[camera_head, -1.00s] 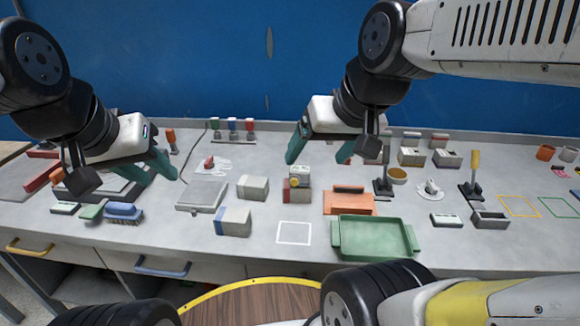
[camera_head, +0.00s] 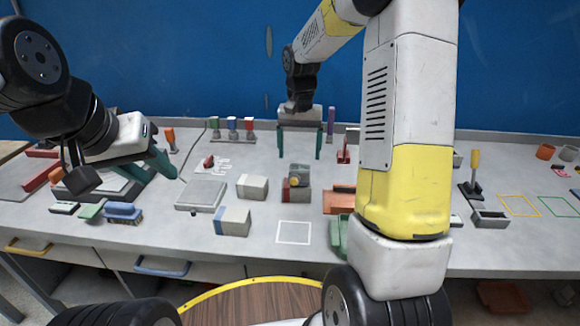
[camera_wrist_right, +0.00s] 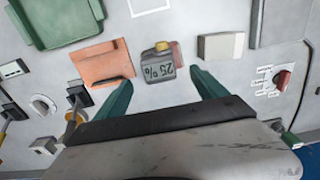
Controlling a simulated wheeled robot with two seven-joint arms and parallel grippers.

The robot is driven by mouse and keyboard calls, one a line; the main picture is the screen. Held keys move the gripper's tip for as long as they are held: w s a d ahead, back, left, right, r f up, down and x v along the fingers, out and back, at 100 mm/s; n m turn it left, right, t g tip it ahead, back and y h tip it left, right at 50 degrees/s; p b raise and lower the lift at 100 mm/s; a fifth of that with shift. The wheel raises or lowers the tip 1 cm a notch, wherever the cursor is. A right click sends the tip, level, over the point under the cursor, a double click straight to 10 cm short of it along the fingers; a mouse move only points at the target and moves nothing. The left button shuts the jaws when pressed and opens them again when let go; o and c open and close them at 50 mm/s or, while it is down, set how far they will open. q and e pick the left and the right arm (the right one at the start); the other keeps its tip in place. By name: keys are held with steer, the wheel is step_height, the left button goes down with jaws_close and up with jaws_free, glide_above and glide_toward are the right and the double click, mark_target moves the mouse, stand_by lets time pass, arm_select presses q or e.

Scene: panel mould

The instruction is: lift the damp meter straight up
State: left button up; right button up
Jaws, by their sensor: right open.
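The damp meter (camera_head: 299,172) is a small grey box with a yellow round part, with red at its lower left, on the grey bench near the middle. In the right wrist view the damp meter (camera_wrist_right: 158,66) shows a display reading 25 %, upside down. My right gripper (camera_head: 300,155) is open and empty, behind and above the meter in the head view. In the right wrist view its two teal fingers (camera_wrist_right: 158,88) are spread to either side, with the meter beyond the tips between them. My left gripper (camera_head: 157,172) is open, over the left of the bench, away from the meter.
Grey-and-white blocks (camera_head: 252,186) and a grey flat case (camera_head: 201,195) lie left of the meter. An orange box (camera_wrist_right: 103,65) and a green tray (camera_wrist_right: 57,18) are on its other side. A white outlined square (camera_head: 293,232) in front is empty.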

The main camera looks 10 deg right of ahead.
mark_target(300, 168)
step_height(300, 168, down, 8)
steer(key=shift+d+r, duration=0.1)
jaws_close()
stand_by(0.6)
steer(key=shift+r, duration=0.1)
